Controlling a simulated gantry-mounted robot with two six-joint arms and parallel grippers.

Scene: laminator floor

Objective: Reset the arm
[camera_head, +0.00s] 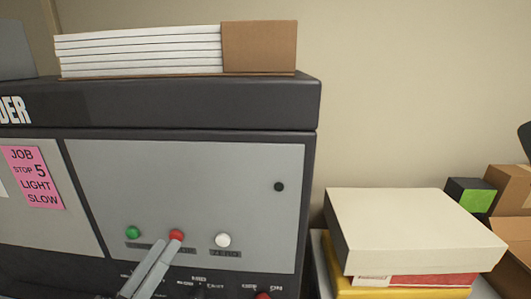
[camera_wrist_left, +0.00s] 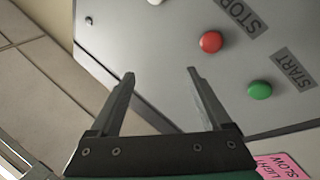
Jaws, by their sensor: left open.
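My left gripper (camera_head: 167,245) comes up from the bottom of the head view, in front of the grey machine panel (camera_head: 190,180). Its two fingertips lie just below and beside the red button (camera_head: 176,235), over part of its label. In the left wrist view the gripper (camera_wrist_left: 161,73) is open, with nothing between its fingers. There the red button (camera_wrist_left: 211,42), by the word STOP, and the green button (camera_wrist_left: 259,90), by the word START, are beyond the fingertips. I cannot tell whether the fingers touch the panel. My right gripper is not in view.
A white button (camera_head: 223,240) marked ZERO is right of the red one. A pink note (camera_head: 33,178) is on the left panel. A stack of white sheets (camera_head: 140,50) lies on top of the machine. Boxes (camera_head: 410,225) are piled at the right.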

